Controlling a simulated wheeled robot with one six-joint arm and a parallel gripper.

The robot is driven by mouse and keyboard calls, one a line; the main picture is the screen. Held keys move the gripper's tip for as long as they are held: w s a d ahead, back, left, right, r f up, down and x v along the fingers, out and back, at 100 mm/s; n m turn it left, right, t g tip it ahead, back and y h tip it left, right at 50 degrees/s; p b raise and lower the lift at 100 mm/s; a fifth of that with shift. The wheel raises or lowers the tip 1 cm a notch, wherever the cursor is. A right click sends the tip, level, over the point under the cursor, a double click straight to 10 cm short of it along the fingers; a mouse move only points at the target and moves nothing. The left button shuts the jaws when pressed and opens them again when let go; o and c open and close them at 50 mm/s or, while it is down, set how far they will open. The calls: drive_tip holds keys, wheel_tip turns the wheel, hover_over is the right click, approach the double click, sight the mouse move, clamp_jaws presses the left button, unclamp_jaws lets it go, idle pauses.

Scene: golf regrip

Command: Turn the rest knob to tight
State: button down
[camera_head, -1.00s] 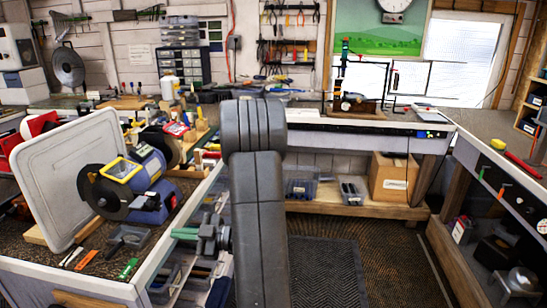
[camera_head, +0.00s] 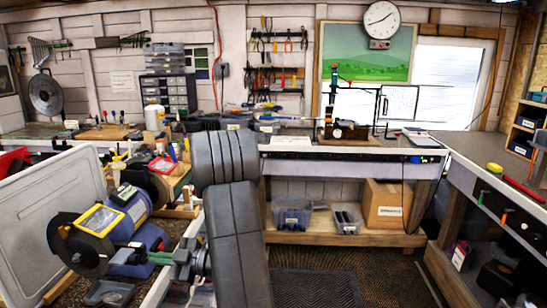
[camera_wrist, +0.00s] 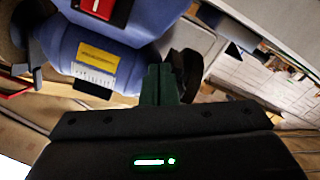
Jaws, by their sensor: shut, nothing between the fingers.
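A dark rounded part (camera_wrist: 188,66) lies just right of the fingers.
A pale upright panel (camera_head: 55,220) stands left of the grinder. A small grey tray (camera_head: 108,293) lies in front of it. The back bench (camera_head: 330,152) bears a fixture with a dial (camera_head: 345,130). The floor mat (camera_head: 315,288) right of my arm is clear.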

drive_tip(key=shift+s+r, duration=0.15)
idle(0.3)
drive_tip(key=shift+s+a+f+b, duration=0.1)
drive_tip(key=shift+s+f+b, duration=0.45)
drive_tip(key=shift+b, duration=1.45)
drive_tip(key=shift+s+b, duration=0.4)
drive_tip(key=shift+b, duration=0.5)
drive_tip(key=shift+f, duration=0.1)
drive_tip(key=d+b, duration=0.2)
drive_tip(key=d, duration=0.4)
drive_tip(key=shift+s+f, duration=0.2)
drive_tip(key=shift+f, duration=0.1)
